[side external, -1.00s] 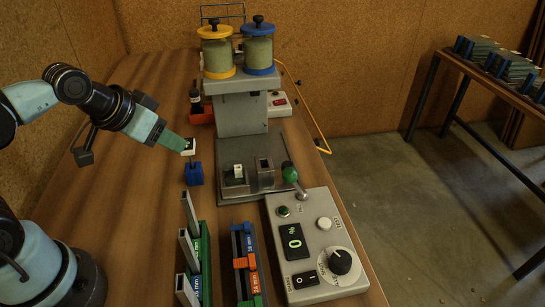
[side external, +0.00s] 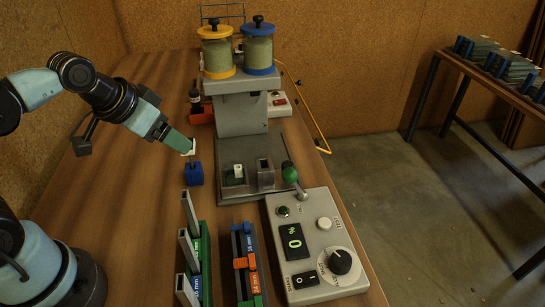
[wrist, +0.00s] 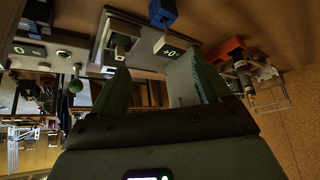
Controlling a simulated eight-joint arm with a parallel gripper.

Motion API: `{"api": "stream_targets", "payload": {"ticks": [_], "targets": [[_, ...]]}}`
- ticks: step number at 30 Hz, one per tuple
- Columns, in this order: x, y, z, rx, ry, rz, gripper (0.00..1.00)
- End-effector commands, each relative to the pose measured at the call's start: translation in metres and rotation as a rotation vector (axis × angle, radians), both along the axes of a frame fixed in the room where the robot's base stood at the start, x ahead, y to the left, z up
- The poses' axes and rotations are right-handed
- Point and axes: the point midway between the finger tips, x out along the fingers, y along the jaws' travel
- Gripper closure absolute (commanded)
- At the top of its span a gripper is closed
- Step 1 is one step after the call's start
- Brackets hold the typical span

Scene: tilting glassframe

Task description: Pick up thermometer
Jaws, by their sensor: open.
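The thermometer has a white head (side external: 188,148) above a blue block-like stand (side external: 194,174), left of the grey machine in the side view. In the wrist view its white head with a lit display (wrist: 168,48) shows between and beyond my fingertips, with the blue stand (wrist: 163,12) at the top edge. My gripper (side external: 187,148) is at the head in the side view and partly hides it. In the wrist view my gripper (wrist: 160,78) has its two green fingers wide apart with nothing held between them. I cannot tell whether a finger touches the head.
The grey machine (side external: 240,120) with two jars stands right of the stand. A control box (side external: 312,245) with a green-knobbed lever is at the front right. Green (side external: 205,270) and blue (side external: 240,245) racks stand in front. An orange-red holder (side external: 200,115) with a bottle is behind. Wood left of the stand is clear.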

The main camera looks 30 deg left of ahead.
Motion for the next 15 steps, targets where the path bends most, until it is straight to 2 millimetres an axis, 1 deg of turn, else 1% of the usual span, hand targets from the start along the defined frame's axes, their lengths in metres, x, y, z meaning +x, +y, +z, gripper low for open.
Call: {"api": "stream_targets", "payload": {"ticks": [5, 9, 15], "targets": [[0.017, 0.004, 0.02, 0.098, 0.16, -0.173, 0.23], [0.032, 0.008, 0.034, 0.162, 0.308, -0.354, 0.23], [0.049, 0.013, 0.045, 0.201, 0.471, -0.582, 0.23]]}}
